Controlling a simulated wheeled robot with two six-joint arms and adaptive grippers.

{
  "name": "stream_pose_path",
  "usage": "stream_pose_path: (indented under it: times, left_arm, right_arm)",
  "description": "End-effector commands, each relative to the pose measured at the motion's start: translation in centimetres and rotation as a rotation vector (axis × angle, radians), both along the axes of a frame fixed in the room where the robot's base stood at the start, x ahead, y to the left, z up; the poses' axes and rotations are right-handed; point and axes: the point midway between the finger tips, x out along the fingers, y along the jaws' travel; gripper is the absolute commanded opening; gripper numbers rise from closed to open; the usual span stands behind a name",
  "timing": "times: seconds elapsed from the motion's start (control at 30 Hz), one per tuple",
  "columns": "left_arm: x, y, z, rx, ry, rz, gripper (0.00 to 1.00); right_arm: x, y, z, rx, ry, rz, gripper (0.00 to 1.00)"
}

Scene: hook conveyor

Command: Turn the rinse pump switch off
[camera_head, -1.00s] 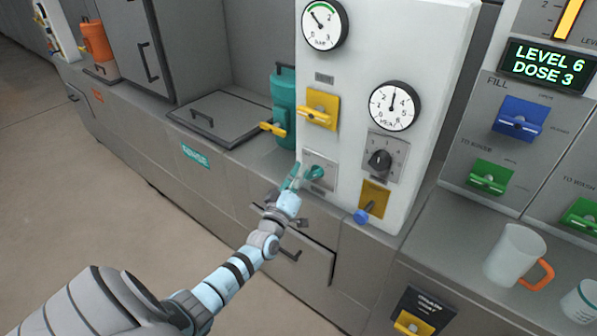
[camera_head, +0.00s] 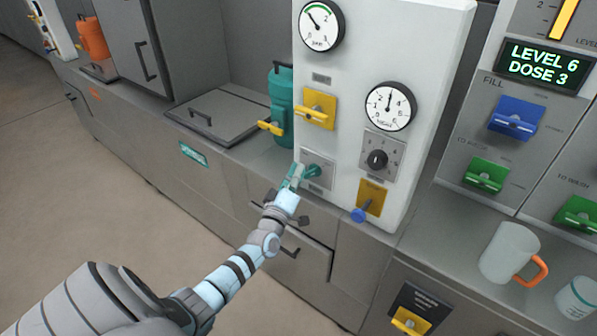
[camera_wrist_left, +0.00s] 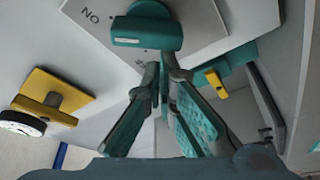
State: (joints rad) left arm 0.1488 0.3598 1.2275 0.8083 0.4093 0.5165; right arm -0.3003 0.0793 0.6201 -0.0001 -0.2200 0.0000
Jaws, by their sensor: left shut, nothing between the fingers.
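The rinse pump switch (camera_head: 320,171) appears to be the teal knob on a grey plate, low on the white panel. In the left wrist view the teal knob (camera_wrist_left: 147,28) is at the top, beside an inverted ON label. Its handle looks roughly level in the head view. My left gripper (camera_head: 297,172) is just left of the knob, with teal-padded fingers. In the left wrist view its fingers (camera_wrist_left: 161,76) come together just below the knob, shut and empty. I cannot tell whether they touch it. My right gripper is not in view.
A teal canister (camera_head: 281,105) stands left of the panel. A mug (camera_head: 508,252) stands on the right counter.

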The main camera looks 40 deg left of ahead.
Motion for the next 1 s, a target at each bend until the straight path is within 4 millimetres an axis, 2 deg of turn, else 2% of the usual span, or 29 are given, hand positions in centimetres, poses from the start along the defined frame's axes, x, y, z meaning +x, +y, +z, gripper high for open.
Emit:
stream_pose_path:
  times: [0.37,1.0]
  left_arm:
    - [0.0,0.1,-0.2,-0.147,-0.001,0.000,0.00]
    - [0.0,-0.2,-1.8,-0.736,-0.015,-0.001,0.00]
  right_arm:
    - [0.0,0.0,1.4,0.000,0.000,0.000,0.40]
    - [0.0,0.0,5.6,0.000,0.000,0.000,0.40]
